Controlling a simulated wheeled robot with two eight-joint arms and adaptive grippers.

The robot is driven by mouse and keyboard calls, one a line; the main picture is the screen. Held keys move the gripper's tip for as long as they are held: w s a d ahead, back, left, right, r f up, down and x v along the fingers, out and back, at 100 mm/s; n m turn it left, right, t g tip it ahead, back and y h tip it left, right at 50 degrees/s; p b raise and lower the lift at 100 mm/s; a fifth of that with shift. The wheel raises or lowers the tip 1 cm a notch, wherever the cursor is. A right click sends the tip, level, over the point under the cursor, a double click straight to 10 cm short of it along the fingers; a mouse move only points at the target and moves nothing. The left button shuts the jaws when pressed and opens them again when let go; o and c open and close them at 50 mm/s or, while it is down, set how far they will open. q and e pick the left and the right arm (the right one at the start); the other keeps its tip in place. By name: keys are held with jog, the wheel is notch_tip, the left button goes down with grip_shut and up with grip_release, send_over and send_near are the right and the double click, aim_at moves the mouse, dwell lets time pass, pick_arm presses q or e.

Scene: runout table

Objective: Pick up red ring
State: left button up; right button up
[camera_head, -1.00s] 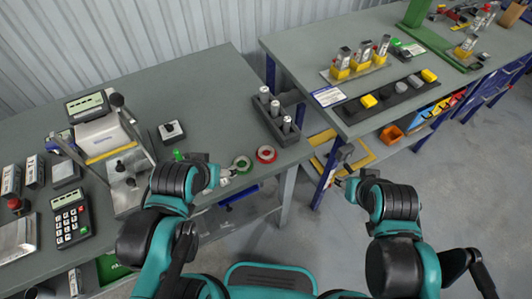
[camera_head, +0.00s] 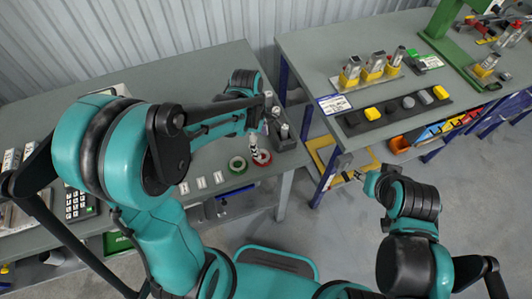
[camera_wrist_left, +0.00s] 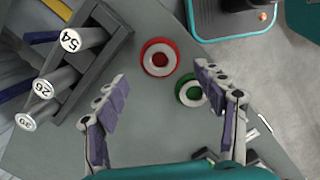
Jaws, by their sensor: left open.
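The red ring (camera_head: 263,160) lies flat near the right front corner of the left grey table, partly covered by my left gripper (camera_head: 256,147). In the left wrist view, the red ring (camera_wrist_left: 147,67) shows whole, with a pale inner part. My left gripper (camera_wrist_left: 161,74) is open and empty there, its two fingers spread to either side of the red ring and apart from it. The green ring (camera_head: 238,171) lies just left of the red one; it also shows near the right finger in the left wrist view (camera_wrist_left: 183,98). My right gripper (camera_head: 357,177) hangs over the floor; its fingers are too small to judge.
A dark rack (camera_head: 287,143) with numbered cylinders stands close behind the red ring; it also shows in the left wrist view (camera_wrist_left: 88,72). The table's front edge is close. A second table (camera_head: 310,62) with blocks and bins stands right, across a gap.

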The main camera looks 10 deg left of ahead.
aim_at(263, 158)
pick_arm(q)
notch_tip(263, 158, down, 7)
jog(key=shift+w+d+f+b, duration=0.1)
jog(key=shift+f+b, duration=0.05)
jog(key=shift+b, duration=1)
jog(key=c, duration=1.3)
